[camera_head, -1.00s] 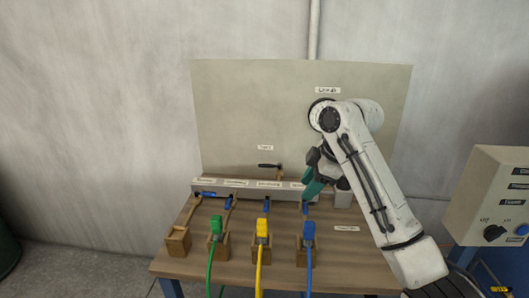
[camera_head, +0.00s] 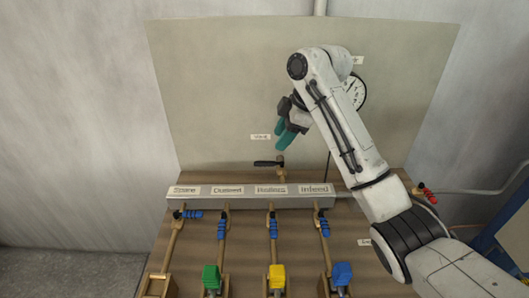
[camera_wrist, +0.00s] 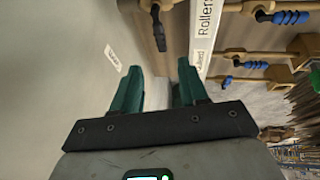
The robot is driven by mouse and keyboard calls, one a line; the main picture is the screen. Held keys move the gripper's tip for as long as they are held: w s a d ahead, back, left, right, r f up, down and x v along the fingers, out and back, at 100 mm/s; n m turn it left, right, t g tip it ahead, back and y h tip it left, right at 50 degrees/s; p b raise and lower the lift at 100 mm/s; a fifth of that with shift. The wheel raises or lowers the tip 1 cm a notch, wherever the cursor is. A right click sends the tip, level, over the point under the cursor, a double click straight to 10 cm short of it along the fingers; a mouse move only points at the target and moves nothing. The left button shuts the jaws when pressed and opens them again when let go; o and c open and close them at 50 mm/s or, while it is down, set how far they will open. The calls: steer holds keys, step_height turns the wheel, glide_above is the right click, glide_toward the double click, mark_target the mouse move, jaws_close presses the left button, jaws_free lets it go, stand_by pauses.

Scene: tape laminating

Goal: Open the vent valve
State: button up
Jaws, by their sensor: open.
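A valve with a black lever handle (camera_head: 268,163) stands behind the manifold, near a small label (camera_head: 261,137) on the back panel whose text is too small to read surely. I take it to be the vent valve. Its lever lies roughly level, pointing left. In the wrist view its black handle (camera_wrist: 157,28) is beyond my fingertips, near the top. My gripper (camera_head: 284,140) is open and empty, just above the black handle and apart from it. Its green fingers also show in the wrist view (camera_wrist: 158,85).
The labelled grey manifold (camera_head: 250,202) carries several blue-handled valves (camera_head: 273,229). Green (camera_head: 211,276), yellow (camera_head: 277,274) and blue (camera_head: 342,273) connectors stand in front. A gauge (camera_head: 355,92) is partly behind my arm. A red-handled valve (camera_head: 427,194) sits at right.

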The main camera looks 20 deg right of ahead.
mark_target(265, 162)
steer(key=x, duration=1)
steer(key=shift+p, duration=0.3)
jaws_close()
